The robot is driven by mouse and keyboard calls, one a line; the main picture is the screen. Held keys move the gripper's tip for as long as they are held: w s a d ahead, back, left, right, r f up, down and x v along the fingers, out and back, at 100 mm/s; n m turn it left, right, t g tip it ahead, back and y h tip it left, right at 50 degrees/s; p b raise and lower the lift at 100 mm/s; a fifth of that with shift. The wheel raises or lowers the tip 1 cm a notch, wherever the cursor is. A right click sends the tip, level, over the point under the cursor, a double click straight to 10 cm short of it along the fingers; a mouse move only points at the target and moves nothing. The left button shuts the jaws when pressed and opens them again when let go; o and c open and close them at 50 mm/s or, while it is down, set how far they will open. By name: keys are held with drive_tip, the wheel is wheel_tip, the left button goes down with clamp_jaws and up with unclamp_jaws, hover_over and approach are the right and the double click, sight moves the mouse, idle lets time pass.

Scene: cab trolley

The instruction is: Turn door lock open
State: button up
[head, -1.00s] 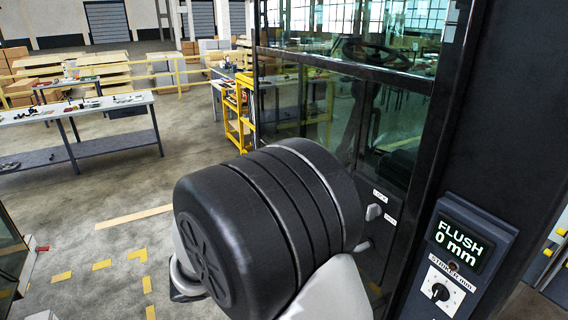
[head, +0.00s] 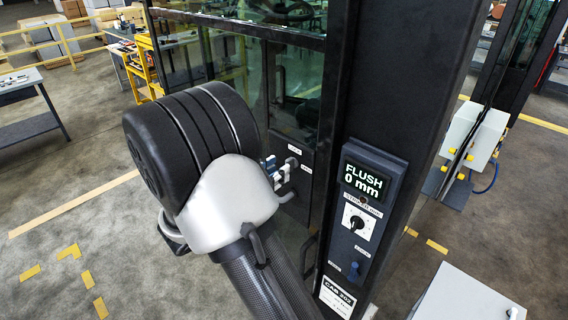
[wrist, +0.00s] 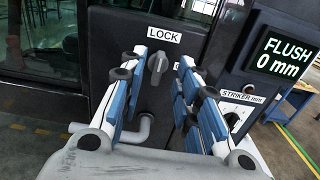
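The door lock knob (wrist: 158,64) is a small grey turn piece on the dark door panel in the wrist view, under a white LOCK label (wrist: 163,35). A second label at its right is partly hidden by a finger. My gripper (wrist: 160,60) is open, with its blue-padded fingers on either side of the knob in the picture. I cannot tell whether they reach it. In the head view, my gripper (head: 279,170) is close to the door panel (head: 303,203). A bent grey handle (wrist: 139,131) sits below the knob, partly behind the left finger.
A display reading FLUSH 0 mm (head: 365,180) and a striker dial (head: 358,222) are on the dark post right of the lock. The glass door (head: 230,55) stands above and left of it. Open floor (head: 80,185) lies at the left.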

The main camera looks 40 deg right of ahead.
drive_tip(key=shift+w+d, duration=0.15)
drive_tip(key=shift+d, duration=1.85)
drive_tip(key=shift+c, duration=0.4)
clamp_jaws()
